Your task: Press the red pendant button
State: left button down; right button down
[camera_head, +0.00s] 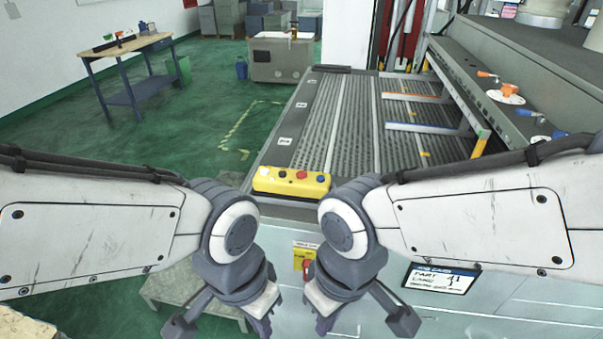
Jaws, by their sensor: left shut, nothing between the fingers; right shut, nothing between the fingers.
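The yellow pendant box (291,182) lies on the near edge of the machine table. The red button (301,175) is on its top face, with a blue button (320,178) to its right and a darker button to its left. My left gripper (261,328) is shut and empty, low in the picture, below and left of the pendant. My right gripper (323,323) is shut and empty, below and slightly right of it. Both point downward, are apart from the pendant, and their tips are near the bottom edge.
A yellow plate with a red knob (307,266) is on the machine front between my grippers. The slatted machine table (340,125) stretches behind the pendant, with coloured bars at its right. A workbench (130,45) stands far left; green floor lies open between.

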aim_at(302, 175)
jog(key=k, duration=0.5)
jog(key=u, duration=1.95)
jog(key=i, duration=1.55)
jog(key=z, duration=2.45)
